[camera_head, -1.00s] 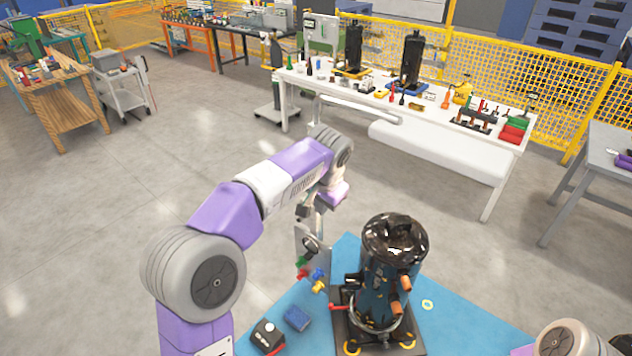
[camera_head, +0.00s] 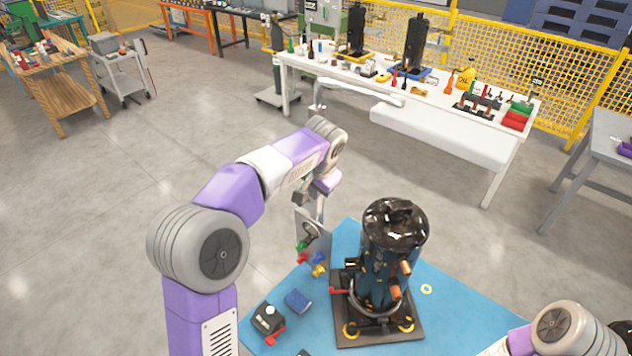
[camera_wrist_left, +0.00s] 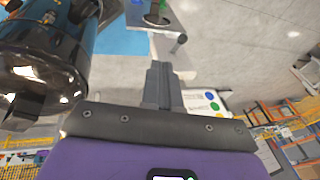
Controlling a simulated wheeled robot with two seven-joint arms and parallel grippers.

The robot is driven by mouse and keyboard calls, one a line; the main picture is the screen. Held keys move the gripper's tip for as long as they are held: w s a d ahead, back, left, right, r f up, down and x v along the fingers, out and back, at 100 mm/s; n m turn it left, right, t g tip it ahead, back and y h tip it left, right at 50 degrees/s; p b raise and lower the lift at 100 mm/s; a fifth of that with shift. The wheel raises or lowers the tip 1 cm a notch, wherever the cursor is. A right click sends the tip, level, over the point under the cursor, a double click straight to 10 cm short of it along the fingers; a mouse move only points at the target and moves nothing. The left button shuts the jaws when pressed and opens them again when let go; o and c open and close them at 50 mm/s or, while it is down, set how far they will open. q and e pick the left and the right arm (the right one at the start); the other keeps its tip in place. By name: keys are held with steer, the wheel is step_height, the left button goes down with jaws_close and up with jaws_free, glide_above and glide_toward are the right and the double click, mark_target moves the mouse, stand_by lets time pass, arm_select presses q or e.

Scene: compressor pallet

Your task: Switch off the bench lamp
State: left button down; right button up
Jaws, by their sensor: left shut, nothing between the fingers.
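No part that I can clearly tell as the bench lamp or its switch shows. The blue workbench (camera_head: 463,309) carries a dark glossy compressor (camera_head: 392,255) upright on a black base plate. A black box with a red lever (camera_head: 267,320) stands at the bench's left front, by a blue block (camera_head: 298,301). My left gripper (camera_head: 310,203) is above the bench's left edge, left of the compressor, over a grey panel with coloured knobs (camera_head: 311,240). In the left wrist view its fingers (camera_wrist_left: 162,82) are together and empty, apart from the compressor (camera_wrist_left: 40,65). My right gripper is out of frame.
A white bench (camera_head: 425,95) with two dark cylinders, tools and bins stands behind. A grey table (camera_head: 608,150) is at the right. A trolley (camera_head: 120,72) and a wooden bench (camera_head: 75,88) stand at the left. The floor (camera_head: 120,200) between is clear.

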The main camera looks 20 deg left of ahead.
arm_select(q)
steer(key=a+f, duration=0.3)
steer(key=f, duration=0.2)
steer(key=shift+w+a, duration=0.2)
steer(key=shift+w, duration=0.2)
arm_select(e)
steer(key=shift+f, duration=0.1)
